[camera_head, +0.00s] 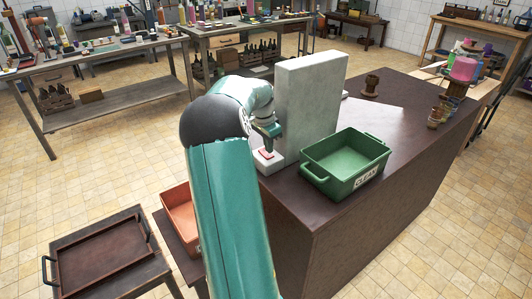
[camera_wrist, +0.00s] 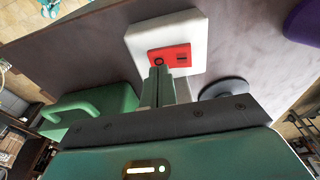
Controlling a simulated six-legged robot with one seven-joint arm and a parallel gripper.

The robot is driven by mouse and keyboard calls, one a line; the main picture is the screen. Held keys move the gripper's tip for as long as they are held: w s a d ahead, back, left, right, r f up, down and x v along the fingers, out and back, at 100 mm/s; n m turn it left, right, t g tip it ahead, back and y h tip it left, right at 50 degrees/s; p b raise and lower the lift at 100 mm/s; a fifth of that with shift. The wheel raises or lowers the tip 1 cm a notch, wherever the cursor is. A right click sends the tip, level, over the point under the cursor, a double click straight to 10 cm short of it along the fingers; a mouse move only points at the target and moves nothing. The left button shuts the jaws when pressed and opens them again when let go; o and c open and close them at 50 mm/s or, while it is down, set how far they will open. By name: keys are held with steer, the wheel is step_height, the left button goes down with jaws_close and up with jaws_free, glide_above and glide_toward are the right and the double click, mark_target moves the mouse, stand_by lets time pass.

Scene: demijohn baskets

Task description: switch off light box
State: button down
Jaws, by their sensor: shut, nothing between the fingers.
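A white block (camera_head: 268,161) with a red switch (camera_head: 265,153) on top sits on the dark table, at the foot of a tall pale grey slab (camera_head: 310,105). In the wrist view the white block (camera_wrist: 190,24) carries the red rocker switch (camera_wrist: 181,57), with a round mark on its left half and a bar mark on its right half. My gripper (camera_head: 272,142) is just above the switch. In the wrist view my gripper (camera_wrist: 160,76) is shut and empty, its tips at the switch's near edge by the round mark. I cannot tell whether they touch it.
A green bin (camera_head: 368,169) labelled CLEAN stands close to the right of the slab. An orange bin (camera_head: 180,217) is at the left, partly behind my arm. A brown tray (camera_head: 103,262) lies on a low stand. A dark disc (camera_wrist: 232,82) lies right of the fingers.

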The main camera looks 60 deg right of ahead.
mark_target(268, 156)
step_height(268, 156, up, 6)
steer(key=shift+f, duration=0.1)
stand_by(0.6)
stand_by(0.6)
